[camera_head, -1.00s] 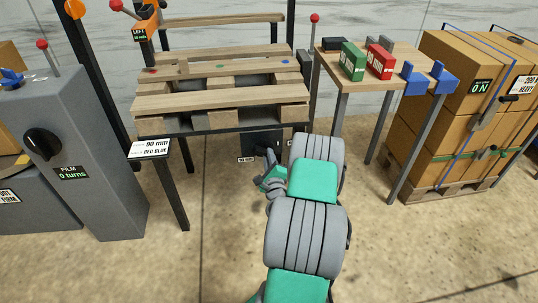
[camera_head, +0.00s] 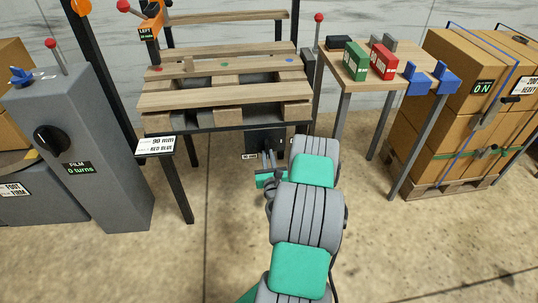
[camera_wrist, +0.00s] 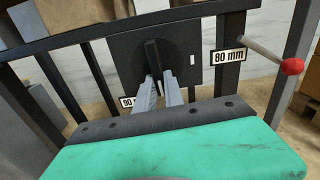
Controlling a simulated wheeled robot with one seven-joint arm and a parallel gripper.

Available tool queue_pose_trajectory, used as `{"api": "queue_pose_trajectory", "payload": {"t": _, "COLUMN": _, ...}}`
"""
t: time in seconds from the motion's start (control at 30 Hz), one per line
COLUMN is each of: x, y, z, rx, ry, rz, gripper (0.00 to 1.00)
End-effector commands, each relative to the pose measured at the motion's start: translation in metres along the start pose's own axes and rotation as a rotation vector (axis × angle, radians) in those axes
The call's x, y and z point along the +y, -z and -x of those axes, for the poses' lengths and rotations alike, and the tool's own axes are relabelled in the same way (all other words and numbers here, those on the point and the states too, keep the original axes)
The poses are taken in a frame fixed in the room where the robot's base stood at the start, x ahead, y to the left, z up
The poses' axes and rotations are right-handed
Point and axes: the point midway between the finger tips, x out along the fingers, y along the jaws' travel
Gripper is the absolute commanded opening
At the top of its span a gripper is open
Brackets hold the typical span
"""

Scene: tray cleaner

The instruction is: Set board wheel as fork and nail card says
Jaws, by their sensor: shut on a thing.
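The board wheel's dark panel (camera_head: 264,138) hangs below the wooden pallet; it also fills the middle of the wrist view (camera_wrist: 125,55). A black upright bar (camera_wrist: 152,53) stands out from the panel. My gripper (camera_wrist: 158,88) is shut on this bar's lower end, its two grey fingers on either side. An 80 mm label (camera_wrist: 228,56) is right of the bar, and a 90 mm label (camera_wrist: 128,101) is lower left, partly hidden by the fingers. The white card (camera_head: 155,145) at the pallet stand's left front reads 90 mm, with RED BLUE apparently below.
The pallet (camera_head: 225,97) carries red, green and blue dots. A grey post with a knob (camera_head: 50,139) stands left. A table (camera_head: 350,86) with green and red boxes is right, beside strapped cartons (camera_head: 455,120). A red-tipped lever (camera_wrist: 291,66) juts out near my gripper's right.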

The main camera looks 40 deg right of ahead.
Motion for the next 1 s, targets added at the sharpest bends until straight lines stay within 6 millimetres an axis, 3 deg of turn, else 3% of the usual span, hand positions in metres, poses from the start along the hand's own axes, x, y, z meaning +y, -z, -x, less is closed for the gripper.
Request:
{"api": "queue_pose_trajectory", "payload": {"t": 0.5, "x": 0.007, "y": -0.003, "z": -0.0013, "rx": -0.004, "ry": -0.003, "rz": -0.344, "gripper": 0.0}}
{"api": "queue_pose_trajectory", "payload": {"t": 1.0, "x": 0.008, "y": -0.0033, "z": -0.0013, "rx": -0.004, "ry": -0.003, "rz": -0.403, "gripper": 0.0}}
